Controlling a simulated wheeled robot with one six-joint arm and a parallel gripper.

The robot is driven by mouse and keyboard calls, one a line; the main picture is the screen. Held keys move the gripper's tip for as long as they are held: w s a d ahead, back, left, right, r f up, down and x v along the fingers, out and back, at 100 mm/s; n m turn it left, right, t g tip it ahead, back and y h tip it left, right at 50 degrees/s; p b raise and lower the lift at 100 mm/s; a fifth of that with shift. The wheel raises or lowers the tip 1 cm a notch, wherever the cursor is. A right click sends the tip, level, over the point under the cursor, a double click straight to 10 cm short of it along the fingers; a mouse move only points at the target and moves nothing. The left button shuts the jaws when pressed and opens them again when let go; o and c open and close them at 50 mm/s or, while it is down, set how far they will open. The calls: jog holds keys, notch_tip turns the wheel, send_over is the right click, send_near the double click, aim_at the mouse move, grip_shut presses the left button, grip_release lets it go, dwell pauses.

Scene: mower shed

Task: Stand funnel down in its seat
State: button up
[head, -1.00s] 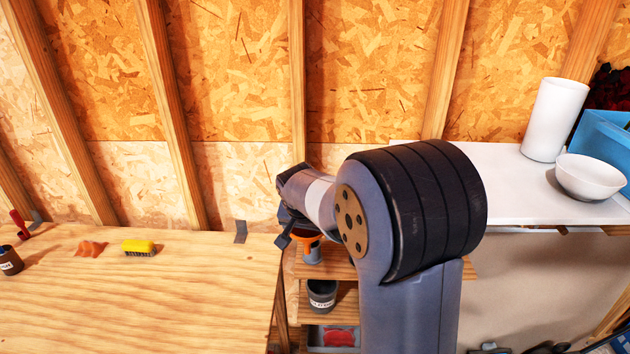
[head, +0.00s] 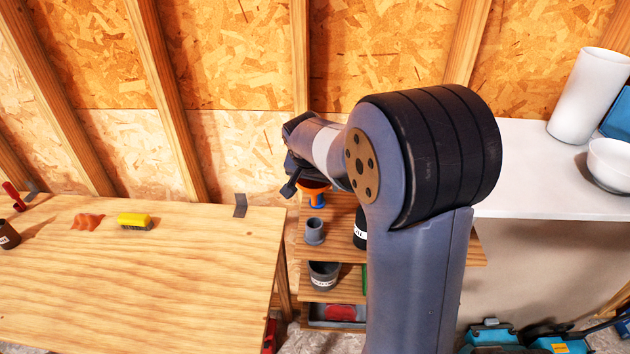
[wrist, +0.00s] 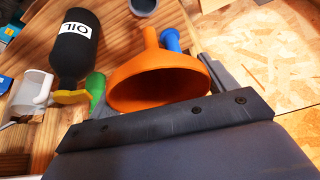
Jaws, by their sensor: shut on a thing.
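The orange funnel (wrist: 160,80) is in my gripper (head: 306,182), its wide mouth towards the wrist camera and its spout pointing away. In the head view a strip of the funnel (head: 315,187) shows under the gripper, and my arm hides part of it. The gripper is shut on the funnel's rim side, as far as I can tell. A grey open-topped cylinder (head: 315,232), which may be the seat, stands on the shelf below, apart from the funnel. A grey round opening (wrist: 143,6) at the wrist view's top edge may be the same cylinder.
A black oil bottle (wrist: 75,55), a white mug (wrist: 33,92) and a green item (wrist: 95,84) are close by. A blue piece (wrist: 170,40) shows beside the spout. A dark labelled pot (head: 324,276) is on a lower shelf. The workbench (head: 130,280) is at left.

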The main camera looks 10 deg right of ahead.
jog(key=b, duration=0.5)
send_over(316, 218)
jog(key=s, duration=0.1)
jog(key=shift+a+f, duration=0.15)
jog(key=shift+f, duration=1.3)
jog(key=shift+a+f, duration=0.1)
jog(key=shift+f, duration=1.35)
jog(key=shift+f+b, duration=3.05)
jog(key=shift+b, duration=0.15)
jog(key=o, duration=0.9)
jog(key=shift+r, duration=0.1)
jog(key=v, duration=1)
jog(key=shift+s+a+r, duration=0.1)
jog(key=shift+s+r, duration=0.1)
jog(key=shift+r, duration=0.1)
jog(key=shift+f, duration=0.15)
